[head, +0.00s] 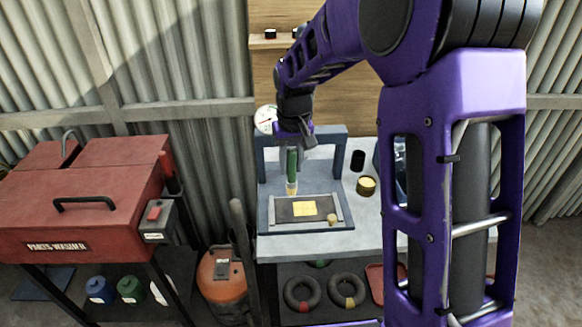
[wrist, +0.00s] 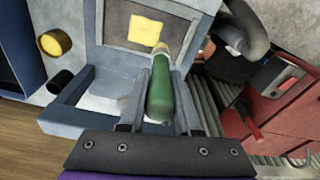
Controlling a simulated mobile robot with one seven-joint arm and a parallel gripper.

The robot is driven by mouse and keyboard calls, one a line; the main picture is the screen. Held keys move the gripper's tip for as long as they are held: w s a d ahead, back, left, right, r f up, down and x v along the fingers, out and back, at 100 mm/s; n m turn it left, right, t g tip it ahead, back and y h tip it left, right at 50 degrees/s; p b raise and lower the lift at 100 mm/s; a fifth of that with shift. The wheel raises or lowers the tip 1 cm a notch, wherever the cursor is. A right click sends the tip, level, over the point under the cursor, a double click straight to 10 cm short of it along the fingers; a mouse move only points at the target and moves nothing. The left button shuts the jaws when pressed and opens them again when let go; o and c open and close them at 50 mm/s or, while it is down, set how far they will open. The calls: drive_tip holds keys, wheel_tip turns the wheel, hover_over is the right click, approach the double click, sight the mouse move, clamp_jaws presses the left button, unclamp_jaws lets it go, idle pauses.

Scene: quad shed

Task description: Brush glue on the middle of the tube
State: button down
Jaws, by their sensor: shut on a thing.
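My gripper (head: 291,150) is shut on the green handle of a brush (head: 292,168), which hangs bristles down. The brush also shows in the wrist view (wrist: 161,95), its pale tip by the edge of a yellow patch. The tube appears as a dark flat piece (head: 284,212) in a grey frame on the bench. The yellow patch (head: 304,208) lies on its middle and also shows in the wrist view (wrist: 145,30). In the head view the bristles are at the patch's upper left; I cannot tell whether they touch anything. A round tin with a yellow top (head: 366,186) stands to the right.
A blue-grey arch (head: 333,140) stands behind the frame. A small tan knob (head: 332,220) sits at the frame's front right. A black cylinder (head: 357,160) stands behind the tin. A red parts washer (head: 80,200) is at the left. Tyre-like rings (head: 302,292) lie below the bench.

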drive_tip(key=shift+r, duration=1.1)
drive_tip(key=shift+f, duration=0.1)
